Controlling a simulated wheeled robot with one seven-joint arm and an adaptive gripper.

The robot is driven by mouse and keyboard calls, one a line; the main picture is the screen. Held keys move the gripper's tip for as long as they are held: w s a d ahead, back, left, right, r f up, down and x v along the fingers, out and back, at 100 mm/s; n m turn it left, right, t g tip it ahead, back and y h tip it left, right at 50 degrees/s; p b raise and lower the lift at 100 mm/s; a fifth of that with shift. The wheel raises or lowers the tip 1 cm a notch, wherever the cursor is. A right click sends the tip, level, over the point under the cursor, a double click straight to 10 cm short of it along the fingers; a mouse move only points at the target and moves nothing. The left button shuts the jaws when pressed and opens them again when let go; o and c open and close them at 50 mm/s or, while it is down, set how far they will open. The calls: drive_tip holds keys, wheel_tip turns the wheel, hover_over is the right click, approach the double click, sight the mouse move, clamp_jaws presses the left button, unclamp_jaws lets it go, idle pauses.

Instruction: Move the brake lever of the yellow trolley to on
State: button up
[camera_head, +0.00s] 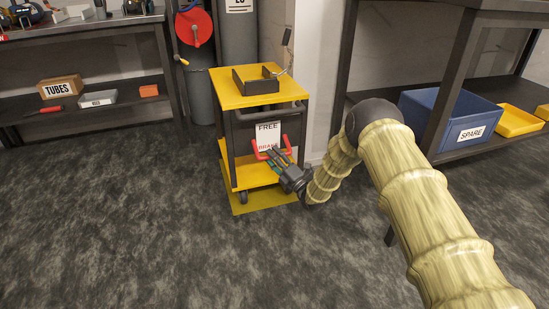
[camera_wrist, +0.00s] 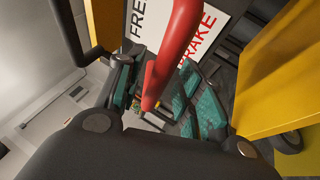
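The yellow trolley (camera_head: 228,91) stands against the wall in the head view. Its red brake lever (camera_head: 258,152) shows in front of a white sign reading FREE and BRAKE (camera_head: 267,134). In the wrist view the red lever (camera_wrist: 172,52) runs down across the middle, near the BRAKE word. My gripper (camera_head: 277,160) is at the lever, partly covering it and the lower word of the sign. In the wrist view its green-padded fingers (camera_wrist: 158,98) are spread apart on either side of the lever's lower end. Whether they touch it, I cannot tell.
A black tray (camera_head: 255,83) sits on the trolley top, with a thin post at its right corner. A bench with a blue SPARE bin (camera_head: 435,112) stands to the right. Shelves with a TUBES box (camera_head: 58,89) are at the left. The floor in front is clear.

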drive_tip(key=v, duration=1.2)
drive_tip(key=s+d+f+m+g+h+p, duration=0.25)
drive_tip(key=s+f+m, duration=0.35)
drive_tip(key=s, duration=0.3)
drive_tip(key=s+d+f+m+g+h+p, duration=0.1)
drive_tip(key=s+f+m+g+h, duration=0.3)
drive_tip(key=s, duration=0.4)
drive_tip(key=s+d+f+m+g+h+p, duration=0.15)
drive_tip(key=s+f+m+h, duration=0.25)
drive_tip(key=s+f+m, duration=0.4)
drive_tip(key=s+d+r+m+g+h+p, duration=0.15)
drive_tip(key=s+m+g, duration=0.35)
drive_tip(key=s, duration=1.1)
drive_tip(key=s+d+r+m+g+h+p, duration=0.1)
drive_tip(key=s+d+r+m+g+p, duration=0.2)
drive_tip(key=s, duration=1.3)
wheel_tip(320, 180, up, 38)
drive_tip(key=s+m+g+p, duration=0.1)
drive_tip(key=p, duration=3.6)
drive_tip(key=shift+a+m+g, duration=0.3)
drive_tip(key=shift+a, duration=0.1)
